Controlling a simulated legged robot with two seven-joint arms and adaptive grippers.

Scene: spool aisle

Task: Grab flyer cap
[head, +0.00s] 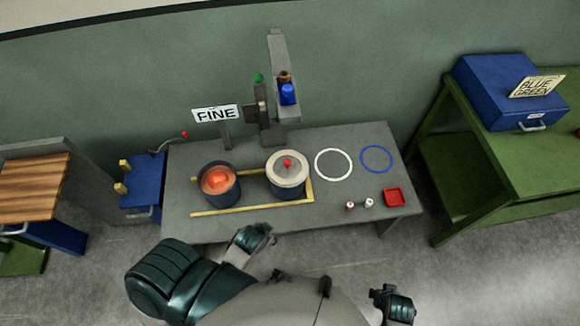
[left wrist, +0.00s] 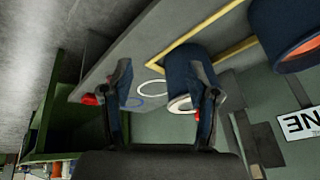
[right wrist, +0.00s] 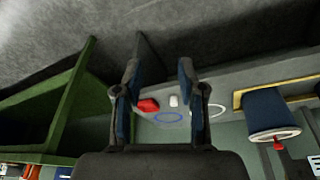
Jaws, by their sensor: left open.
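A cream round cap with a red knob (head: 287,168) sits on top of the right-hand dark blue drum (head: 288,189) on the grey table; I take it as the flyer cap. In the left wrist view the cap (left wrist: 180,104) shows partly behind a finger. In the right wrist view the cap (right wrist: 270,134) is at the right. My left gripper (head: 252,238) is open and empty at the table's front edge, apart from the cap. My right gripper (head: 395,303) is in front of the table, far from the cap; its fingers are apart and empty in the right wrist view (right wrist: 159,68).
An open blue drum (head: 234,192) with orange contents stands left of the capped one, within a yellow frame (head: 240,208). A grey post (head: 270,130) rises behind. White (head: 333,150) and blue rings (head: 377,146), two small pieces and a red tray (head: 394,197) lie right.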

